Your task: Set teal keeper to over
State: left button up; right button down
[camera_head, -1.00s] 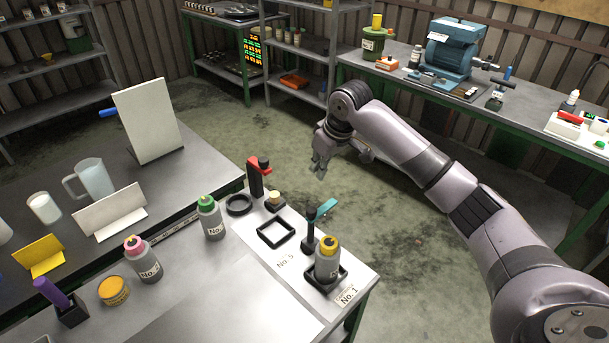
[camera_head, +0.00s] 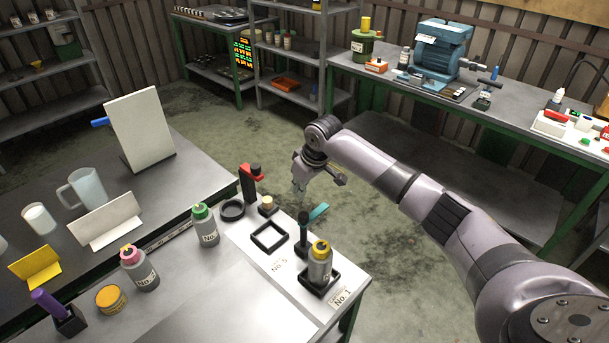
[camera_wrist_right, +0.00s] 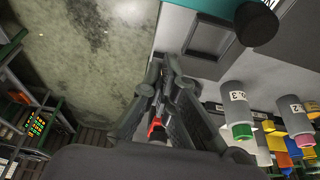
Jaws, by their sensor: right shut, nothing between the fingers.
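The teal keeper (camera_head: 319,211) is a flat teal arm at the top of a short black post (camera_head: 304,232), reaching out to the right, beyond the bench edge. It does not extend over the yellow-capped bottle (camera_head: 320,263), which stands upright in a black square holder (camera_head: 332,284) by the No. 1 label. My right gripper (camera_head: 298,187) is shut and empty, just beyond the post and left of the keeper, apart from both as far as I can tell. My left gripper is out of view.
A red-topped black post (camera_head: 248,184), a black ring (camera_head: 232,210) and an empty square frame (camera_head: 269,237) are close by on the bench. Green-capped (camera_head: 206,226) and pink-capped (camera_head: 139,270) bottles stand to the left. Open floor lies beyond the bench edge.

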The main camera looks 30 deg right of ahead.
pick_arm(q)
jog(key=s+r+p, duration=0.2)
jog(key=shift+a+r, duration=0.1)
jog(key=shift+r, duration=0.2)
pick_arm(e)
jog(key=s, duration=0.1)
jog(key=s+d+f, duration=0.1)
jog(key=s, duration=0.1)
jog(key=shift+s+f, duration=0.15)
jog(key=shift+f, duration=0.05)
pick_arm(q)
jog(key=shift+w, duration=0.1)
pick_arm(e)
jog(key=shift+d, duration=0.1)
